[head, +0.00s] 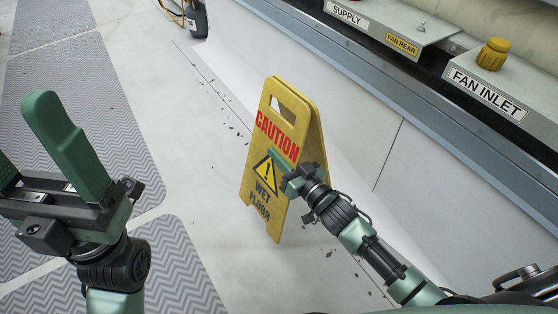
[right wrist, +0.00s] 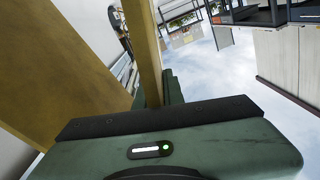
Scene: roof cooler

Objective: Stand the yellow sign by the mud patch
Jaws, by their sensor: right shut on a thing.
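The yellow caution sign (head: 262,205) is in the middle of the head view, upright, with its two panels slightly apart. My right gripper (head: 283,165) is shut on one panel of it, at mid-height on its right side. In the right wrist view, the sign (right wrist: 60,65) fills the left, and a yellow panel edge runs down to the fingers of the right gripper (right wrist: 158,92). I cannot tell whether its feet touch the floor. My left gripper (head: 35,150) is open and empty at the left. Dark specks (head: 232,127) lie on the floor behind the sign; no clear mud patch shows.
A low white wall with a metal ledge (head: 350,62) runs along the right, bearing labelled boxes such as the fan inlet (head: 490,90). Grey chevron mats (head: 90,95) cover the left floor. A dark canister (head: 196,20) stands at the back. Pale floor left of the sign is clear.

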